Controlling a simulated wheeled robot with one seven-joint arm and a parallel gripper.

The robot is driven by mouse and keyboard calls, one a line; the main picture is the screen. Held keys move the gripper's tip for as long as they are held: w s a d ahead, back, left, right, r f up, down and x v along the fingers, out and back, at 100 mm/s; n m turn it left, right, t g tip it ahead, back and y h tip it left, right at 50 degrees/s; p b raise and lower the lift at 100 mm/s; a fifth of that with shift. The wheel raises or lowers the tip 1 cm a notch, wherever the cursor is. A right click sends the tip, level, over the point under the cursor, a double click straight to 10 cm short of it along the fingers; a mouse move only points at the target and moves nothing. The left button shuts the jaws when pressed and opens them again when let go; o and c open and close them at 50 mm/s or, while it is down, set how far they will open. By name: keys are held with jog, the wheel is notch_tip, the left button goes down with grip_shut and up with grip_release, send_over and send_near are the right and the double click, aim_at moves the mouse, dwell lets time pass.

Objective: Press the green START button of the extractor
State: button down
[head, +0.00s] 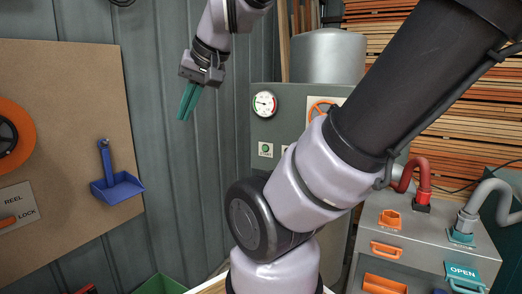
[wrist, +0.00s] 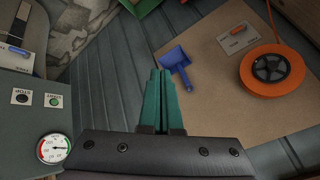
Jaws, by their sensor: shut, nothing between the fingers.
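The green START button (wrist: 54,100) sits on a small white plate on the face of a grey-green cabinet (wrist: 30,125), at the left of the wrist view. A black STOP button (wrist: 22,98) is beside it. In the head view the green button (head: 265,149) is below a round gauge (head: 264,104), left of my arm. My gripper (head: 184,117) has teal fingers held together, empty, pointing down. It is up and left of the button in the head view, apart from it. In the wrist view the fingers (wrist: 160,72) point away from the cabinet's buttons, toward the wall.
A board (head: 75,80) on the left wall carries a blue scoop (head: 118,188) and an orange reel (head: 10,140). A grey unit with hoses (head: 415,240) stands right.

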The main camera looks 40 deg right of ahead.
jog(key=w+a+f+m+g+y, duration=0.5)
jog(key=w+a+f+m+y, duration=0.15)
jog(key=w+f+m, duration=0.2)
jog(key=w+d+f+m+t+y, duration=0.1)
jog(key=w+d+m+t+y, duration=0.55)
jog(key=w+m, duration=0.4)
jog(key=w+d+f+m+t+h, duration=0.35)
jog(key=d+m+t, duration=0.25)
jog(key=d+m, duration=0.25)
jog(key=w+d+f+m+t+h, duration=0.2)
jog(key=w+d+m+t+h, duration=0.4)
jog(key=d, duration=0.4)
jog(key=s+d+f+m+g+h, duration=0.1)
jog(key=s+d+f+m+h, duration=0.1)
jog(key=d+f+m+h, duration=0.3)
jog(key=s+d+f+m+h, duration=0.2)
jog(key=d+f+m+h, duration=0.3)
jog(key=d+m+h, duration=0.3)
jog(key=d+m, duration=0.1)
jog(key=d, duration=0.2)
jog(key=shift+s+d+f+m+g, duration=0.2)
jog(key=shift+s+d+m+g, duration=0.05)
jog(key=shift+s+m+g, duration=0.1)
